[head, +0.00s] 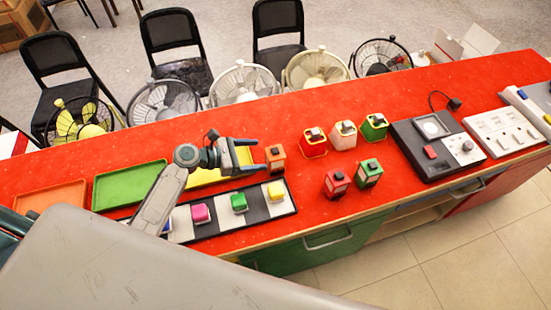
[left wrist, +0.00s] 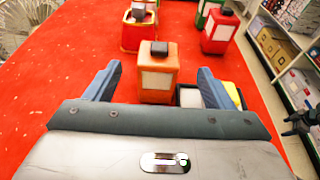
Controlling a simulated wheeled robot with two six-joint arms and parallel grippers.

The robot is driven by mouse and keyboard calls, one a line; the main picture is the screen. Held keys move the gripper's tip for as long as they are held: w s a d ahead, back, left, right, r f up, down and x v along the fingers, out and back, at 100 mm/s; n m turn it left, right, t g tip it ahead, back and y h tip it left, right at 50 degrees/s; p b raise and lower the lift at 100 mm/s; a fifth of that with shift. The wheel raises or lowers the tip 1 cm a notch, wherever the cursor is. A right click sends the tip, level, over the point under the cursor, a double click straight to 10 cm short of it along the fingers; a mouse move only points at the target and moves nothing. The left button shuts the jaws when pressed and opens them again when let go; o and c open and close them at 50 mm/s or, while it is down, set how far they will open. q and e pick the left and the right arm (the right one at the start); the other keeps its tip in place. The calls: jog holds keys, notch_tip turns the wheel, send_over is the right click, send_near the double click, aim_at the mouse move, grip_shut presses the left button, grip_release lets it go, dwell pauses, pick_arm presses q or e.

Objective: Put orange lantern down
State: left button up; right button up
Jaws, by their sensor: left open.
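The orange lantern (head: 275,157) stands upright on the red counter (head: 330,110), just right of the yellow tray. It also shows in the left wrist view (left wrist: 157,80), ahead of my left gripper and centred between its fingers. My left gripper (head: 258,156) is open, with a finger on each side of the line to the lantern (left wrist: 157,92). Clear gaps show between the lantern's sides and both fingers. A dark jointed piece at the right edge of the left wrist view may be my right gripper (left wrist: 303,122); its jaws are unclear.
Red, pink and green lanterns (head: 374,127) stand to the right. A black-and-white strip with coloured blocks (head: 258,209) lies in front. Orange, green and yellow trays (head: 122,186) lie to the left. Device panels (head: 436,146) occupy the right end. Fans and chairs stand behind the counter.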

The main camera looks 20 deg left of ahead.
aim_at(271, 152)
pick_arm(q)
jog(key=shift+w+d, duration=0.3)
jog(key=shift+d, duration=0.2)
jog(key=shift+w+d+f, duration=0.2)
jog(key=shift+w+f, duration=0.05)
jog(key=p+x, duration=0.2)
jog(key=shift+w+d+r, duration=0.2)
jog(key=shift+w, duration=0.05)
jog(key=shift+p+x, duration=0.6)
jog(key=shift+x, duration=0.55)
jog(key=shift+d+f, duration=0.25)
jog(key=shift+w+f, duration=0.1)
jog(key=shift+c, duration=0.5)
jog(key=c, duration=1.4)
grip_shut()
pick_arm(e)
jog(key=r, duration=0.1)
jog(key=w+r, duration=0.1)
jog(key=r, duration=0.1)
jog(key=shift+r, duration=0.3)
pick_arm(q)
jog(key=shift+r, duration=0.2)
pick_arm(e)
jog(key=shift+a+f, duration=0.1)
jog(key=shift+a, duration=0.1)
